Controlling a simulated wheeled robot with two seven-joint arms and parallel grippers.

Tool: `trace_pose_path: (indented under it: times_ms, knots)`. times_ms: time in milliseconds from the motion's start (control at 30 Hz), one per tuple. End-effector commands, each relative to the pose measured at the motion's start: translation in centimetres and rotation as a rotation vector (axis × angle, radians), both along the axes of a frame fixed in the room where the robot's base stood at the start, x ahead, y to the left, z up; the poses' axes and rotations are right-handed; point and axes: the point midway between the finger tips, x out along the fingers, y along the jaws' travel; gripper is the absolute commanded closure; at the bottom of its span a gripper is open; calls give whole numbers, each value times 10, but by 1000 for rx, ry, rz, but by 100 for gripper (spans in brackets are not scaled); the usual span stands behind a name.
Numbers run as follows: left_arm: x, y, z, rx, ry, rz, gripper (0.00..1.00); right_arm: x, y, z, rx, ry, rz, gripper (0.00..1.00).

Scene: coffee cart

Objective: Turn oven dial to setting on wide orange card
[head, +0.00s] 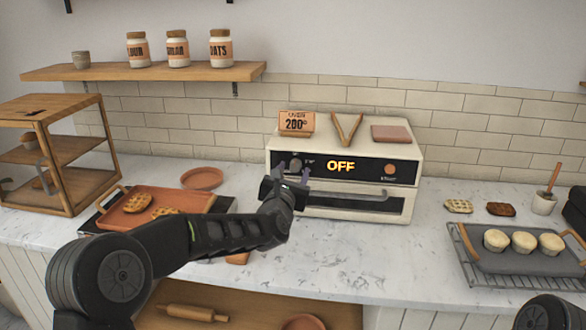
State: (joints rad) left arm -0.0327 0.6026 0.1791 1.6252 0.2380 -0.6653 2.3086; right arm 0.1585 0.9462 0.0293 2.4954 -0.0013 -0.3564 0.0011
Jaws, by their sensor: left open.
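The white oven (288,205) stands on the counter against the tiled wall. Its black front panel shows OFF in orange letters (341,166). A round dial (295,164) at the panel's left is partly hidden by my left gripper. A wide orange card (296,122) on the oven top reads "OVEN 200°". My left gripper (291,174) is open right in front of the dial, its fingers around or just short of it; I cannot tell whether they touch. My right gripper does not show; only dark parts of my right arm appear at the right edge.
A round start button (390,169) is at the panel's right, above the oven door handle (345,196). Wooden tongs (347,130) and a brown block (391,133) lie on the oven top. An orange tray (128,217) is left; a muffin tray (530,262) is right.

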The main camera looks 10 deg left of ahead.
Motion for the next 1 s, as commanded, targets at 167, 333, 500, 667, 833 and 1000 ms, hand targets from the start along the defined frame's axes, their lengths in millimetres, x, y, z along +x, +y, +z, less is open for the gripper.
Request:
trace_pose_path:
  times_ms: [167,333,500,667,833,1000]
  knots:
    - [3,0,0,1,-1,0,51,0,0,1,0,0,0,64]
    - [3,0,0,1,0,0,53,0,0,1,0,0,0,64]
    - [3,0,0,1,0,0,67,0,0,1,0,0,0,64]
    - [3,0,0,1,0,0,80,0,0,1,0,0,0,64]
    - [3,0,0,1,0,0,94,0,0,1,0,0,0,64]
    - [3,0,0,1,0,0,100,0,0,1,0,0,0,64]
